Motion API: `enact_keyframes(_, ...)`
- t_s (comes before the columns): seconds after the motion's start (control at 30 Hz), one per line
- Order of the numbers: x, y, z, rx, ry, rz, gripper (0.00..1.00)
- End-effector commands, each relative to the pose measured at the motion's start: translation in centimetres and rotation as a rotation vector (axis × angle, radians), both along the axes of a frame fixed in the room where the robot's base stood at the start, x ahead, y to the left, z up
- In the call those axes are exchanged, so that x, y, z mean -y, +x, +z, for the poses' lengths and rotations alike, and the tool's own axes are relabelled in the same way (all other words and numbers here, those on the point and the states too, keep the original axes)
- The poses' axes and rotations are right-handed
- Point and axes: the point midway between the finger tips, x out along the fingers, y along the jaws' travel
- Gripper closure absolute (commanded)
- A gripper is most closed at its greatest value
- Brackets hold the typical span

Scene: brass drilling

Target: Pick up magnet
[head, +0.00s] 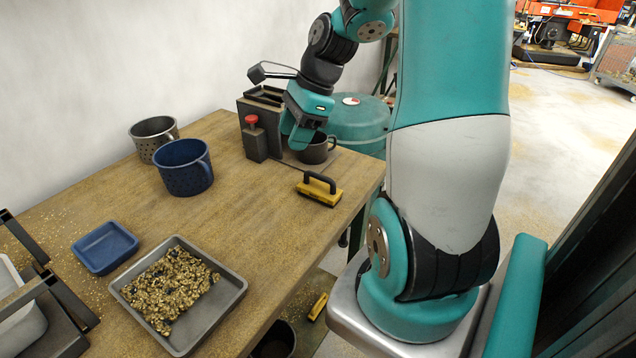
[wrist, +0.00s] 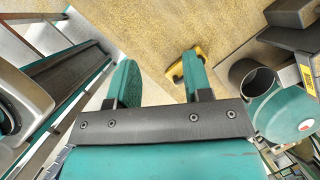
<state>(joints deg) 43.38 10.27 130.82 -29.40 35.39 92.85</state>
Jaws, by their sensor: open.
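The magnet (head: 318,194) looks like a yellow block with a black arched handle. It lies on the wooden table near the right edge, handle up. My gripper (head: 300,138) is above the table by the dark mug, up and to the left of the magnet in the head view. In the wrist view my gripper (wrist: 160,80) has its two teal fingers spread with nothing between them. A yellow part of the magnet (wrist: 175,73) shows beside the right finger, which hides some of it.
A dark mug (head: 315,152) and a machine with a red button (head: 252,120) stand near my gripper. A blue pot (head: 184,170), a blue tray (head: 104,247) and a metal tray of shavings (head: 228,290) are farther left. A similar yellow object (head: 318,306) is below the table.

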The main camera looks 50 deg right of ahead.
Motion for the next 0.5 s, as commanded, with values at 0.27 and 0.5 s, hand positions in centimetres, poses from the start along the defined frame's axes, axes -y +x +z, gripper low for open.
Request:
enact_keyframes(0.27, 12.1, -4.6, -1.9, -0.154, 0.221, -0.851, 0.54)
enact_keyframes(0.5, 12.9, -4.6, -4.4, -0.179, 0.261, -0.972, 0.54)
